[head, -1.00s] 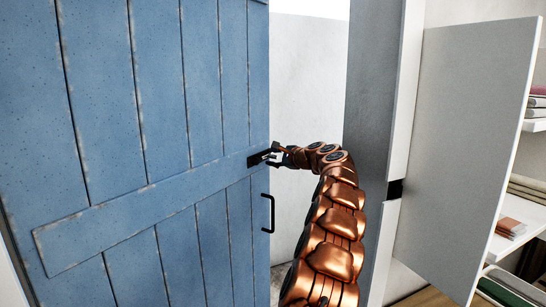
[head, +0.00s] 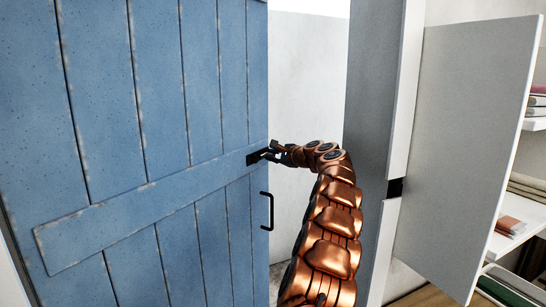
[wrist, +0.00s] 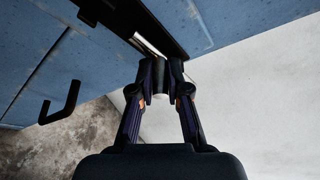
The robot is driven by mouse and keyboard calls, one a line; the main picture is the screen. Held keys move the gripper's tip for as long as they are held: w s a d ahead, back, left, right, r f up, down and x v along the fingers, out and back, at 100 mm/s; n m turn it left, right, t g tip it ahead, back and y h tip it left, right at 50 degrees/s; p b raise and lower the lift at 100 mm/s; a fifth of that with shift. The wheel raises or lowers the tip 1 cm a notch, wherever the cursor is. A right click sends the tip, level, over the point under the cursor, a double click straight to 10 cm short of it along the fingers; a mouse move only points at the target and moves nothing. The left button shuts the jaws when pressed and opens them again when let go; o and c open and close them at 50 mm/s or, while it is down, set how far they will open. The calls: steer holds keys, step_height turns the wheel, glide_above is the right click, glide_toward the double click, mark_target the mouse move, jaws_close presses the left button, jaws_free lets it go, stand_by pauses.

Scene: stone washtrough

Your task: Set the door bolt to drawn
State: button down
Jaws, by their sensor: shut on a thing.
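The blue plank door (head: 100,120) fills the left of the head view and stands ajar. The door bolt (head: 256,156) is a small dark fitting at the door's right edge, at the end of the diagonal brace. In the wrist view its dark plate (wrist: 150,25) and a short pale metal rod (wrist: 148,46) show on the door. My gripper (head: 272,152) is at the bolt, and in the wrist view its fingertips (wrist: 161,72) are shut on a part of the bolt.
A black door handle (head: 268,211) sits just below the bolt. A grey door post (head: 370,130) stands right of the opening. Further right are an open white cabinet door (head: 465,140) and shelves with folded cloths (head: 510,226).

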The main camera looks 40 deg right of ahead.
mark_target(258, 158)
stand_by(0.4)
steer(key=shift+s+a+b, duration=0.25)
steer(key=shift+a+b, duration=0.05)
steer(key=shift+a, duration=0.45)
steer(key=shift+s+a+b, duration=0.2)
steer(key=shift+a+b, duration=0.15)
steer(key=shift+a, duration=0.4)
steer(key=shift+s+a+b, duration=0.25)
steer(key=shift+a+b, duration=0.05)
steer(key=shift+a, duration=0.45)
steer(key=shift+w+a, duration=0.1)
steer(key=c, duration=1.2)
jaws_free()
steer(key=shift+a, duration=0.15)
steer(key=shift+o, duration=0.2)
steer(key=shift+s+d, duration=0.2)
